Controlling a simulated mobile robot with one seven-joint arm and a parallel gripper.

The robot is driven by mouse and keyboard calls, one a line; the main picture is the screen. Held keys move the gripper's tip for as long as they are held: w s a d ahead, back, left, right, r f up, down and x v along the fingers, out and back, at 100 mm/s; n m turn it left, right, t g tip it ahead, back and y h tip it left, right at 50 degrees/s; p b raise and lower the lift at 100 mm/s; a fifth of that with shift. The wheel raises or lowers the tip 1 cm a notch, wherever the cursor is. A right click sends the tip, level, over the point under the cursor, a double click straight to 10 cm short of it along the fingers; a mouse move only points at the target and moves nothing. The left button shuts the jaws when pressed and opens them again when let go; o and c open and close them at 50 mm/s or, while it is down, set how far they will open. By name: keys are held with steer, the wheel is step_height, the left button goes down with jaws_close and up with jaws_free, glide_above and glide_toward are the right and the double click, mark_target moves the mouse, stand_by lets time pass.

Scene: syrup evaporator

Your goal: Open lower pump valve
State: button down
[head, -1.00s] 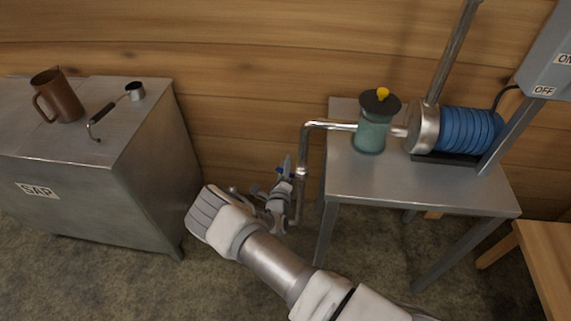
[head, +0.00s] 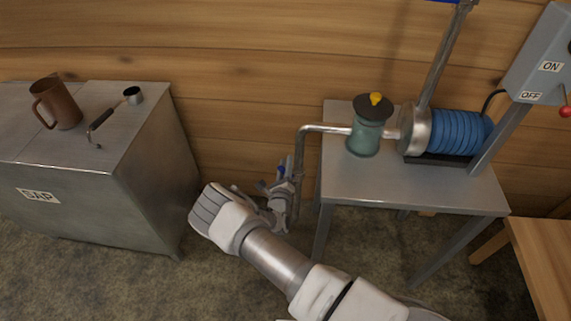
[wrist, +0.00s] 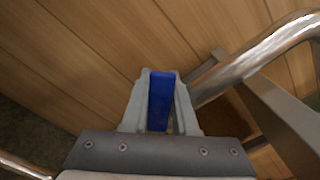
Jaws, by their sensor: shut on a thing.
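The lower pump valve has a blue lever handle (wrist: 160,100), seen in the wrist view between my two fingers. My gripper (wrist: 160,88) is shut on this blue handle. In the head view my gripper (head: 284,180) is at the pipe (head: 299,165) to the left of the pump table, with a bit of blue showing at its fingers. The valve body is mostly hidden by my gripper and arm. The pipe runs up from there and bends right into the green pump canister (head: 366,138).
A metal table (head: 400,188) carries the canister and a blue ribbed motor (head: 455,132). A grey switch box (head: 541,65) stands at the right. A SAP tank (head: 90,190) at the left holds a brown jug (head: 57,104) and a ladle (head: 112,115). A wooden wall is behind.

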steer(key=c, duration=0.7)
jaws_free()
steer(key=shift+f, duration=0.1)
